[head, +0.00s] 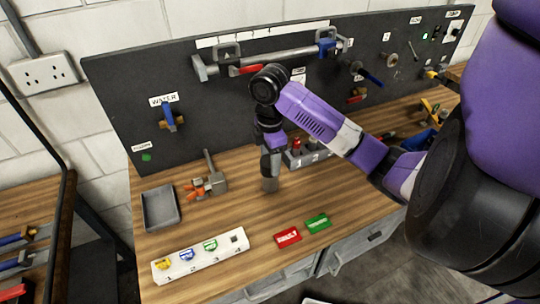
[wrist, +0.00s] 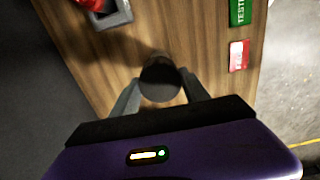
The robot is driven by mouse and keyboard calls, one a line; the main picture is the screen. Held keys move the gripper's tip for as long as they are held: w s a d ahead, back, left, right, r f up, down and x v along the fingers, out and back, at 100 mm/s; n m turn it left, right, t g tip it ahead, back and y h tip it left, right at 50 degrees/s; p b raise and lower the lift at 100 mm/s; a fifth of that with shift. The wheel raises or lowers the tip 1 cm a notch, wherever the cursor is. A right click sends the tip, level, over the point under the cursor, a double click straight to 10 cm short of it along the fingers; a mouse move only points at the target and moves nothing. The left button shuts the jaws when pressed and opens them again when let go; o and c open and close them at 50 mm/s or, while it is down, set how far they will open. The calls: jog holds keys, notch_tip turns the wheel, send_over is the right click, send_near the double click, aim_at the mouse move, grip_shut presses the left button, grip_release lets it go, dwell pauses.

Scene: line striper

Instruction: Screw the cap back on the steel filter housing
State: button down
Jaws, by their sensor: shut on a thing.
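A small grey steel cylinder, the filter housing (head: 270,184), stands upright on the wooden bench. My gripper (head: 270,168) points straight down directly over it, its fingers at the cylinder's top. In the wrist view, a dark round cap (wrist: 160,82) sits between the two fingertips of my gripper (wrist: 160,86), which are shut on it. The cap hides what is below it in that view. I cannot tell whether the cap is seated on the housing or how its threads meet.
A white strip with coloured knobs (head: 201,256) lies in front. A red label (head: 288,237) and a green label (head: 318,223) lie near the front edge. A black panel (head: 115,110) stands behind.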

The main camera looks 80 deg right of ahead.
jog(key=shift+m+p, duration=0.3)
jog(key=shift+m, duration=0.7)
jog(key=shift+c, duration=0.8)
grip_release()
jog(key=shift+r, duration=3.5)
